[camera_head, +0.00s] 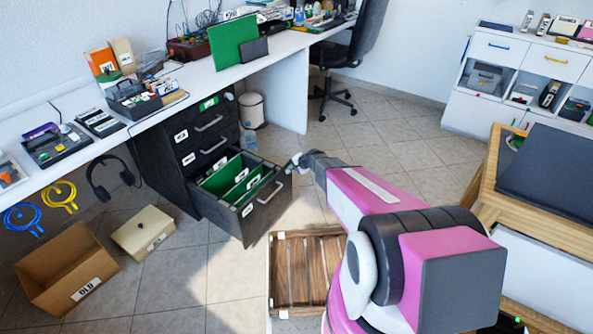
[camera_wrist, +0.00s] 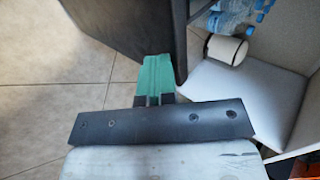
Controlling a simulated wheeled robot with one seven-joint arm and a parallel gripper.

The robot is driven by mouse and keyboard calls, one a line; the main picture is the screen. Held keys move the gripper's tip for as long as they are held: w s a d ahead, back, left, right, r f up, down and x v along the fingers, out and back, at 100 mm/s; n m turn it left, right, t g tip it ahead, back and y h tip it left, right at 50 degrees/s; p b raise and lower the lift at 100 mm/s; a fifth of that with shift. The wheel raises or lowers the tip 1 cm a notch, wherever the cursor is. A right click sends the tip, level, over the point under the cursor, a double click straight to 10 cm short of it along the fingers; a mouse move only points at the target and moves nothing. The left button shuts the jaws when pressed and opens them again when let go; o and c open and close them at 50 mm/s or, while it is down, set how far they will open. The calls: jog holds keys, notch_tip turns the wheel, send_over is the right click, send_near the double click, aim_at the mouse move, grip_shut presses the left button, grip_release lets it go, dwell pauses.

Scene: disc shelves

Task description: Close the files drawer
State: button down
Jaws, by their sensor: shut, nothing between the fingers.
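The files drawer is the bottom drawer of a black cabinet (camera_head: 172,165) under the desk. It is pulled well out, with its front (camera_head: 258,222) toward the lower right. Green hanging files (camera_head: 222,177) with white labels stand inside it. My gripper (camera_head: 296,160) is shut and empty beside the top right corner of the drawer front. In the wrist view, my gripper (camera_wrist: 157,62) has green fingers together, and a dark panel (camera_wrist: 125,30), apparently the drawer front, lies just beyond their tips. I cannot tell whether they touch.
A wooden crate (camera_head: 272,262) stands on the floor in front of the drawer. A cardboard box (camera_head: 62,268) and a beige box (camera_head: 142,232) lie at left. A white bin (camera_head: 251,110) and bottles (camera_head: 248,140) stand behind the drawer. A wooden table (camera_head: 490,185) is at right.

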jog(key=w+a, duration=0.7)
jog(key=a, duration=0.2)
jog(key=w+a, duration=0.8)
jog(key=a, duration=0.2)
jog(key=w+a, duration=0.7)
jog(key=a, duration=0.2)
jog(key=shift+w+a, duration=0.15)
jog(key=shift+a, duration=0.05)
jog(key=shift+w+a, duration=0.15)
jog(key=shift+a, duration=0.05)
jog(key=shift+d, duration=0.1)
jog(key=s+d, duration=0.3)
jog(key=shift+d, duration=0.25)
jog(key=v, duration=1)
jog(key=s+d+r+n+g+h, duration=0.2)
jog(key=s+d+r, duration=0.3)
jog(key=s+d, duration=0.6)
jog(key=s+d+r+n+g+h, duration=0.2)
jog(key=s+d+r, duration=0.3)
jog(key=s+d, duration=0.6)
jog(key=s+d+r+n+g+h, duration=0.1)
jog(key=s+d+r+n+h, duration=0.2)
jog(key=s+d, duration=0.9)
jog(key=s+r, duration=0.3)
jog(key=s, duration=0.9)
jog(key=shift+s+n+g, duration=0.3)
jog(key=shift+g, duration=0.1)
jog(key=c, duration=1.8)
grip_release()
jog(key=shift+r, duration=0.1)
